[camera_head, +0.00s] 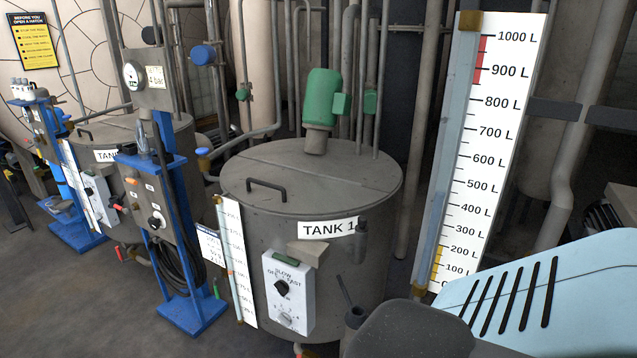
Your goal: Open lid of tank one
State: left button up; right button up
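Tank 1 (230,225) is a grey metal cylinder in the middle of the view, with a "TANK 1" label (327,228) on its front. Its round lid (335,180) lies flat and closed on top. A dark bar handle (266,187) stands on the left part of the lid. A green motor (322,95) rises from the back of the lid. A control box (288,293) with a knob marked slow, off and fast is on the tank's front. Neither of my grippers is in view.
A blue stand (190,310) with a gauge and cables is left of the tank, and a second tank (135,128) is behind it. A tall litre scale (490,150) stands at right. A light blue slotted body (560,290) and a dark grey part (415,330) fill the lower right.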

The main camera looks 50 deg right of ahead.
aim_at(276, 187)
jog(key=z, duration=1.4)
jog(key=i+j+z, duration=0.85)
jog(key=j+z, duration=0.2)
